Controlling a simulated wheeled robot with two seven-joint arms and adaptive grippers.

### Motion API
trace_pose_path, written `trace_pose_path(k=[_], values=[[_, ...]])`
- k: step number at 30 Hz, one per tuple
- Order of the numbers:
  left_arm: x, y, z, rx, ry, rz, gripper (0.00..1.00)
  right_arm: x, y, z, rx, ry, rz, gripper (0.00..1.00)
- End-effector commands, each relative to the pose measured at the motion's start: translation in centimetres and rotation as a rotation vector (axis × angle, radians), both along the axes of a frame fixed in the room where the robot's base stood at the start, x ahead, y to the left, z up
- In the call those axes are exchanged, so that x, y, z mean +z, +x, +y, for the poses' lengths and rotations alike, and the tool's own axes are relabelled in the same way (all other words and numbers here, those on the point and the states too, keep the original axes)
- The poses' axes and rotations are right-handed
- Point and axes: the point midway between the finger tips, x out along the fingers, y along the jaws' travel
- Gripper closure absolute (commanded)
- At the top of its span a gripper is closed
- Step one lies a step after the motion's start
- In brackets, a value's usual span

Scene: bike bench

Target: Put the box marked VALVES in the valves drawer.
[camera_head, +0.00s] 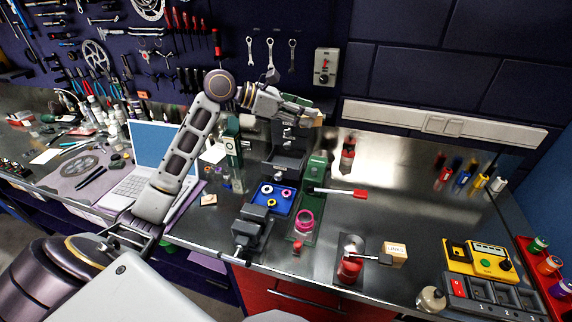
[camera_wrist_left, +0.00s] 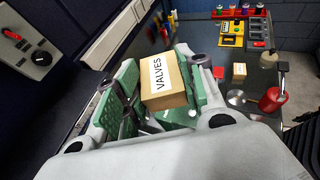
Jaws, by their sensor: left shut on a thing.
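My left gripper (camera_head: 306,112) is shut on a small tan box, seen end-on in the head view above a drawer unit. In the left wrist view the box (camera_wrist_left: 172,72) shows a white label reading VALVES and sits between the two green-padded fingers. The gripper is raised above the bench, near the back wall. Below it stands a dark drawer unit (camera_head: 288,143) with a drawer (camera_head: 282,162) pulled out toward me; I cannot read its label. The arm and box partly hide the top of the unit. My right gripper is not in view.
Another small labelled box (camera_head: 394,255) lies at the right beside a red can (camera_head: 350,266).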

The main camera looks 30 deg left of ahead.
Motion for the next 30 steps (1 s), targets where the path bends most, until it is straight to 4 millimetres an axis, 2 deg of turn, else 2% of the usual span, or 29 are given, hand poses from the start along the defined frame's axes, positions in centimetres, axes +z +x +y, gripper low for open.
trace_pose_path(k=[1, 6, 15, 22, 30], values=[[0.9, 0.5, 0.8, 0.013, 0.001, -0.004, 0.86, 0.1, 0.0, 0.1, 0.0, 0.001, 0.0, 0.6], [2.6, 1.7, 3.0, 0.051, 0.0, -0.001, 0.86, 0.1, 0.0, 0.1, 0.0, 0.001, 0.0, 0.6], [4.1, 3.6, 7.1, 0.12, -0.001, -0.001, 0.86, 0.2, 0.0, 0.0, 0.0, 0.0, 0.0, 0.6], [3.1, 4.7, 10.2, 0.173, -0.001, 0.001, 0.86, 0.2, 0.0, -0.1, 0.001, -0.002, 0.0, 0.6], [-0.5, 5.8, 13.8, 0.241, -0.003, 0.004, 0.86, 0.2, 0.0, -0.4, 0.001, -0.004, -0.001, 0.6]])
